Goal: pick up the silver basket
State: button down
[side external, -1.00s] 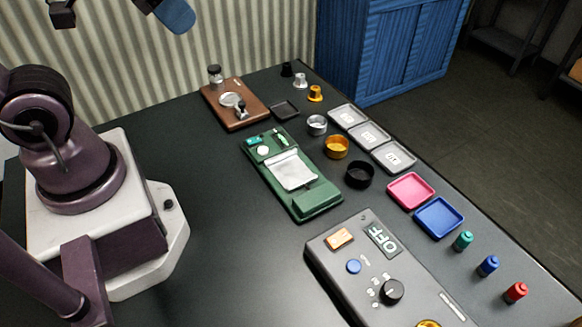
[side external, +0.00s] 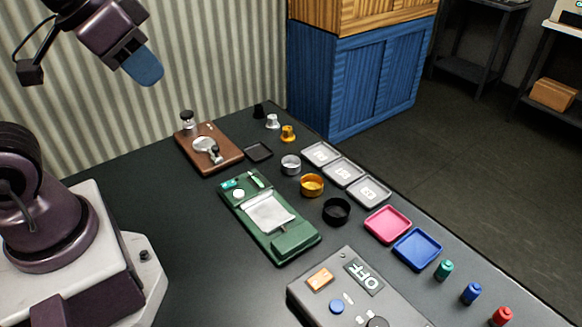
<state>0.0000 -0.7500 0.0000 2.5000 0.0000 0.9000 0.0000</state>
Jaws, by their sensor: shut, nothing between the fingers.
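The silver basket (side external: 291,164) is a small round open metal cup. It stands upright on the dark table, at the back of a row with a gold basket (side external: 312,185) and a black basket (side external: 336,210). My gripper (side external: 150,78), with blue fingers, is high at the upper left, in front of the corrugated wall. It is shut and empty, well above the table and far from the silver basket. Nothing covers the basket.
Three grey labelled trays (side external: 343,172) lie right of the baskets. A green station (side external: 285,243) is to their left. A brown board (side external: 190,148) with a metal tool and a small dark tray (side external: 258,152) lie behind. Small silver and gold pieces (side external: 288,133) stand at the back.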

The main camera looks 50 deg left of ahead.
jog(key=shift+c, duration=2)
grip_release()
